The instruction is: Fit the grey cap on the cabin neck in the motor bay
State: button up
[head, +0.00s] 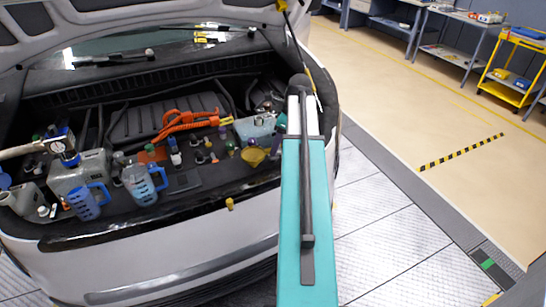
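The open motor bay (180,189) of the white car holds several small necks and caps in different colours, too small to tell apart. I cannot pick out the grey cap or the cabin neck with certainty.
Two blue jugs, one left (85,204) and one right (143,185), stand in the front left of the bay. Orange cables (185,121) cross its middle. The raised hood overhangs the back. A yellow cart (515,68) and benches stand far right; the floor between is clear.

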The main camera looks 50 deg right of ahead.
jog(key=shift+f, duration=0.15)
jog(key=shift+p+x, duration=0.9)
jog(key=shift+x, duration=1.4)
jog(key=shift+s+a+f, duration=0.1)
jog(key=shift+a, duration=0.1)
jog(key=shift+f, duration=0.15)
jog(key=shift+a, duration=0.1)
jog(key=c, duration=1.4)
jog(key=shift+s, duration=0.1)
